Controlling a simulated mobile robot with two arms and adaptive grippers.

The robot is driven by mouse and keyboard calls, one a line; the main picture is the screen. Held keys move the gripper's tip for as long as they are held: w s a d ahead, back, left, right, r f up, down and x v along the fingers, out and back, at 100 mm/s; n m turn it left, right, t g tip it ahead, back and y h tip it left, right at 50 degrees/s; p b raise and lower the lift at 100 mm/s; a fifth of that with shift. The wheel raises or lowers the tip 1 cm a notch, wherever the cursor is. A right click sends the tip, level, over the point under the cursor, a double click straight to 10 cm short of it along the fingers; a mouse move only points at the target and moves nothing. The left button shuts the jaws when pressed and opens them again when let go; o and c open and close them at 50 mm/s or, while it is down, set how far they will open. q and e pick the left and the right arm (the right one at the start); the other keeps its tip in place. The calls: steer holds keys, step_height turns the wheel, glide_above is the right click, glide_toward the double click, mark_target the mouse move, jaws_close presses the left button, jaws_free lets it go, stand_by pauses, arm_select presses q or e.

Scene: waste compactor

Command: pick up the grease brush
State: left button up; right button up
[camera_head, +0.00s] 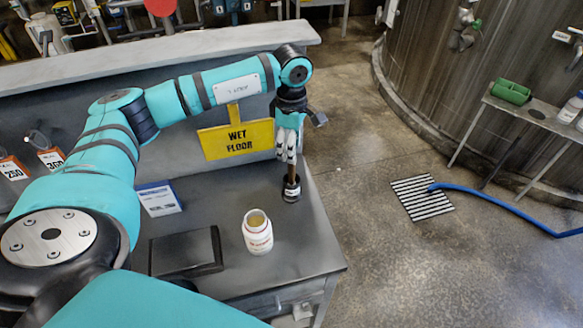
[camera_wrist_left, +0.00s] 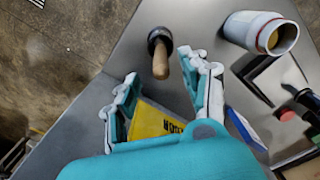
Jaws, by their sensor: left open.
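The grease brush (camera_head: 291,179) stands upright near the right end of the grey bench, its wooden handle up and its dark lower end on the bench top. In the left wrist view the brush handle (camera_wrist_left: 161,62) points toward the camera, ahead of the gap between the fingers. My left gripper (camera_head: 287,154) points down just above the brush, with its fingertips around the handle's top. It is open, and in the left wrist view both fingers (camera_wrist_left: 161,70) are spread apart. I cannot tell whether either finger touches the handle. My right gripper is not in view.
An open white jar (camera_head: 258,235) stands on the bench (camera_head: 222,205) left of the brush. A dark box (camera_head: 186,252) and a blue-white card (camera_head: 158,198) lie farther left. A yellow wet floor sign (camera_head: 237,139) is behind. The bench's right edge is close to the brush.

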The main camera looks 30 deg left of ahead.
mark_target(292, 166)
arm_select(q)
step_height(292, 166, down, 2)
steer(key=shift+d+f+p, duration=0.1)
steer(key=shift+p, duration=0.2)
step_height(292, 166, down, 4)
steer(key=p, duration=0.3)
steer(key=shift+s+f, duration=0.1)
steer(key=shift+f, duration=0.45)
jaws_close()
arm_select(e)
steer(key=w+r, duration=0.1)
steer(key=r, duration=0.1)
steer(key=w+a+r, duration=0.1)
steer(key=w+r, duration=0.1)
